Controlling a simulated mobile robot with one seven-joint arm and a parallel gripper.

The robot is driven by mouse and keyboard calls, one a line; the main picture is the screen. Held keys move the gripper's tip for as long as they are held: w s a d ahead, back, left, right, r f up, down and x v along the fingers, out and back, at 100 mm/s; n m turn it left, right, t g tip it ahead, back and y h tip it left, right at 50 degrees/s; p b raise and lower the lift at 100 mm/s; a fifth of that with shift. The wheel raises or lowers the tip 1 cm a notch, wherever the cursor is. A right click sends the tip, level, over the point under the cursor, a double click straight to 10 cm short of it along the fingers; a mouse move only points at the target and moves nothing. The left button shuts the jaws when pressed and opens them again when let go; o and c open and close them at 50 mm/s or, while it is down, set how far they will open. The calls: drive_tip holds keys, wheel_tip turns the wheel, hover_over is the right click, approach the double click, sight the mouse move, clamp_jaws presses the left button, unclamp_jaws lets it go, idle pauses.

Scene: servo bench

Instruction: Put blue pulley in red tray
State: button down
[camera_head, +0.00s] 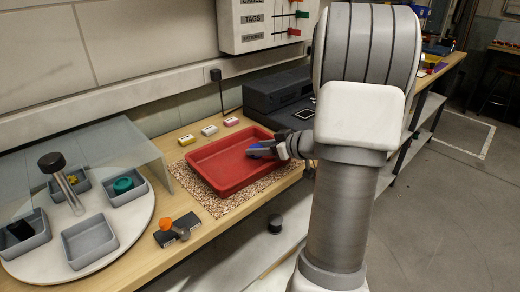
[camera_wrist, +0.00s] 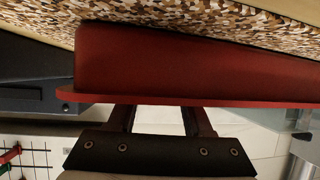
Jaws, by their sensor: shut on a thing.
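The red tray (camera_head: 218,174) lies on a speckled mat on the bench, and its outer wall and rim (camera_wrist: 190,72) fill much of the wrist view. My gripper (camera_head: 268,149) reaches over the tray's right end in the head view. A blue piece, the blue pulley (camera_head: 257,153), shows at its fingertips, and the gripper is shut on it. The pulley is mostly hidden by the fingers; I cannot tell whether it touches the tray floor. In the wrist view the fingers (camera_wrist: 160,118) pass behind the tray's rim, and the tips and pulley are hidden.
A turntable (camera_head: 104,238) with several grey bins stands at left under a clear shield (camera_head: 95,150). A dark grey box (camera_head: 275,90) stands behind the tray. Small yellow, white and pink blocks lie along the wall. A dark device with an orange knob (camera_head: 165,225) sits near the front edge.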

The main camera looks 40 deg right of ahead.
drive_tip(key=shift+f, duration=0.1)
drive_tip(key=shift+c, duration=1.6)
unclamp_jaws()
drive_tip(key=p+v, duration=0.3)
drive_tip(key=v, duration=0.9)
